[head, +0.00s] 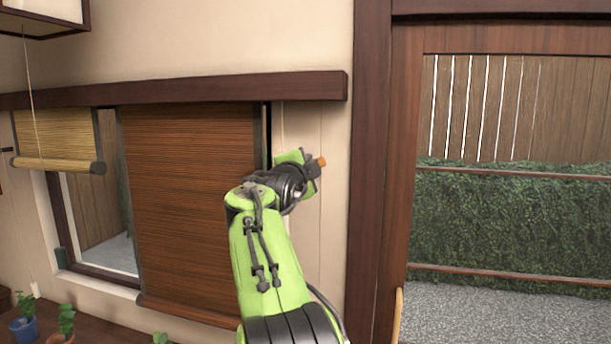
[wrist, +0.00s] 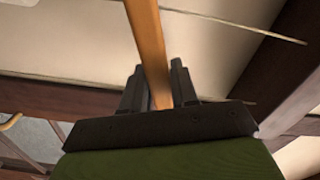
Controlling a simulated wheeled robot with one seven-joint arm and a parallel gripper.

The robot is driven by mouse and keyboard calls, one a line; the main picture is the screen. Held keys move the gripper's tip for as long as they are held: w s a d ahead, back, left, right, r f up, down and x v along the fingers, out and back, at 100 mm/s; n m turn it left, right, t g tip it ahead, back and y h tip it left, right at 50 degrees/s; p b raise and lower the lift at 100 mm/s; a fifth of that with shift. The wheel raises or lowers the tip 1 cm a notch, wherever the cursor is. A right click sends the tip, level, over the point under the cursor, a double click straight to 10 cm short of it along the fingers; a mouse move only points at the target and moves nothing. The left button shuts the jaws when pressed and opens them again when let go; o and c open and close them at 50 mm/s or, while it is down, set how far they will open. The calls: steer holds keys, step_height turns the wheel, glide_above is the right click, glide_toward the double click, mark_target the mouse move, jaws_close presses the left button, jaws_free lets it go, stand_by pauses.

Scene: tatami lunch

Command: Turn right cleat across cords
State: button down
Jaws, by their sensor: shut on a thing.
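My gripper (head: 313,170) is raised against the wall strip just right of the dark brown blind. It is shut on an orange-brown wooden bar, which I take to be the right cleat (head: 322,161); only its end shows in the head view. In the wrist view the bar (wrist: 149,45) runs up from between the two dark fingers (wrist: 158,88) and out of the top of the picture. A thin pale cord (wrist: 235,21) crosses behind it at upper right. Pale cords (head: 283,130) also hang down the wall beside the blind. How the cleat meets the cords is hidden.
The dark brown blind (head: 190,190) hangs left of my arm. A yellow rolled blind (head: 58,163) hangs further left. A dark wooden beam (head: 180,90) runs above, and a thick post (head: 370,200) stands to the right. Potted plants (head: 66,320) stand at lower left.

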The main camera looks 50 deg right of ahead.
steer(key=shift+f+m+b, duration=0.2)
steer(key=shift+m+b, duration=0.25)
steer(key=shift+m, duration=0.55)
steer(key=shift+f+m+b, duration=0.2)
steer(key=shift+m+b, duration=0.25)
steer(key=shift+m, duration=0.55)
steer(key=c, duration=1)
jaws_free()
steer(key=shift+o, duration=0.2)
steer(key=b+v, duration=0.3)
steer(key=v, duration=1.2)
steer(key=shift+s+a, duration=0.25)
steer(key=shift+a, duration=0.1)
